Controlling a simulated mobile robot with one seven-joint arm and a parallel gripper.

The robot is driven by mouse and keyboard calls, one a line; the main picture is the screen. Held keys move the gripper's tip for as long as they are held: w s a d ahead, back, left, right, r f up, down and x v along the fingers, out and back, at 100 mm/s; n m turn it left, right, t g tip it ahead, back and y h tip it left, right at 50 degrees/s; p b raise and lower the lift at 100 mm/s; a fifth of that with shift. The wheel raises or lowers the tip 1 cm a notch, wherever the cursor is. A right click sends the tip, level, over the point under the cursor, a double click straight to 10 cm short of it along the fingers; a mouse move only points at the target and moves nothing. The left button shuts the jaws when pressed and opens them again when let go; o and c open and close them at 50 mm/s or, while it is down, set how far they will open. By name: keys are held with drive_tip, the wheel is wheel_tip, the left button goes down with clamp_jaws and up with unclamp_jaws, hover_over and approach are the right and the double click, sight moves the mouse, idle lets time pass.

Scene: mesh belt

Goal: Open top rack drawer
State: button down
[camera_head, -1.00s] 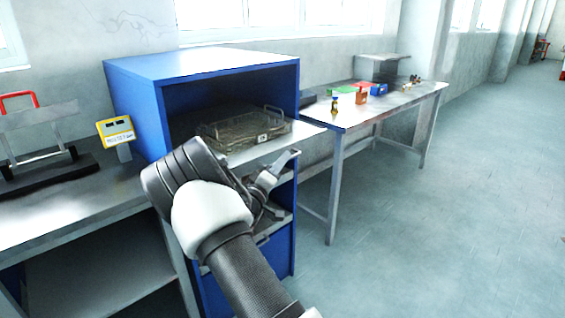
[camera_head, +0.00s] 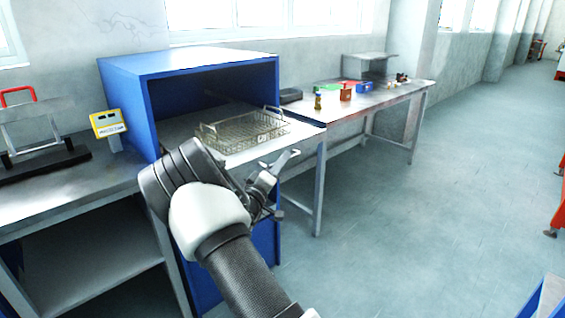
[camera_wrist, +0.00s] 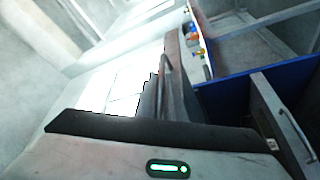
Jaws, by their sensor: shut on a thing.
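The blue rack cabinet (camera_head: 128,98) stands between two benches, its upper bay open at the front. Its top drawer (camera_head: 178,134) is a pale flat shelf, pulled well out of the bay, with a wire mesh basket (camera_head: 243,131) on it. My gripper (camera_head: 276,178) is at the drawer's front edge, shut on the drawer handle; my wrist hides much of the contact. In the wrist view a grey bar handle (camera_wrist: 166,85) shows on a front panel, and a lower drawer handle (camera_wrist: 297,132) is at the right.
A yellow device (camera_head: 108,124) and a red-handled stand (camera_head: 38,130) sit on the left bench (camera_head: 70,190). The right bench (camera_head: 335,110) holds small coloured boxes and a bottle (camera_head: 318,101). The floor on the right is mostly open, with red and blue furniture edges at the far right.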

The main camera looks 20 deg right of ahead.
drive_tip(key=shift+a, duration=0.1)
drive_tip(key=c, duration=1.8)
unclamp_jaws()
drive_tip(key=shift+c, duration=0.2)
drive_tip(key=p+v, duration=0.2)
drive_tip(key=v, duration=1.5)
drive_tip(key=shift+s+a+f, duration=0.1)
drive_tip(key=shift+a+f, duration=0.05)
